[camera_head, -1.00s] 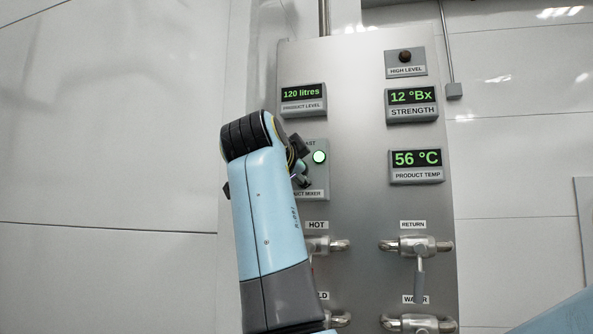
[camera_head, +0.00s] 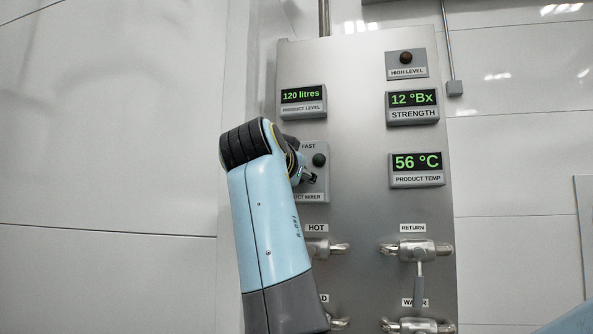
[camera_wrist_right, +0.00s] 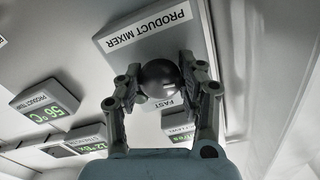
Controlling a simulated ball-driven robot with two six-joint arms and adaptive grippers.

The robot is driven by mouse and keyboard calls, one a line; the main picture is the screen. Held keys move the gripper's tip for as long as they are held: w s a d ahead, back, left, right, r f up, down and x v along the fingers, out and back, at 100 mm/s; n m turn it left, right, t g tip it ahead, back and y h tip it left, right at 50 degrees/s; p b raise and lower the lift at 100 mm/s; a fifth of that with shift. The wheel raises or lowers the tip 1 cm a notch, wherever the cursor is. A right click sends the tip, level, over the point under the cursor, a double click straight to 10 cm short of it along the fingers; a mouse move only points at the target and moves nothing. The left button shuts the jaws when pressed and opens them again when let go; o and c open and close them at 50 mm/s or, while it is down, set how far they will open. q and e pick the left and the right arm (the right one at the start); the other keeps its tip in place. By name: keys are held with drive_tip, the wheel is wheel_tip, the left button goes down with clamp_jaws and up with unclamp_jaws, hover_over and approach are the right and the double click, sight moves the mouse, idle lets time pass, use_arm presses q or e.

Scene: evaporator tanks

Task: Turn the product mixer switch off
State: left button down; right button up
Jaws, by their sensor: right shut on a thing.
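The product mixer switch box (camera_head: 318,196) is grey and sits on the steel panel, partly hidden behind my right arm in the head view. Its lamp (camera_head: 319,160) is dark. The dark round switch knob (camera_wrist_right: 160,84) shows in the right wrist view, between the two fingers of my right gripper (camera_wrist_right: 160,72), which is shut on it. The PRODUCT MIXER label (camera_wrist_right: 148,27) and the FAST label appear upside down there. In the head view my right gripper (camera_head: 308,177) is at the box, and the knob is mostly hidden. My left gripper is not in view.
The steel panel (camera_head: 360,130) carries displays for product level (camera_head: 303,101), strength (camera_head: 412,107) and product temperature (camera_head: 417,170). Below stand pipe valves labelled HOT and RETURN (camera_head: 415,250), with more valves lower down. The wall to the left is bare.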

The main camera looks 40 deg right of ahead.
drive_tip(key=shift+n, duration=0.7)
drive_tip(key=o, duration=1.2)
drive_tip(key=shift+s+d, duration=0.1)
drive_tip(key=shift+d, duration=0.1)
drive_tip(key=shift+p, duration=0.3)
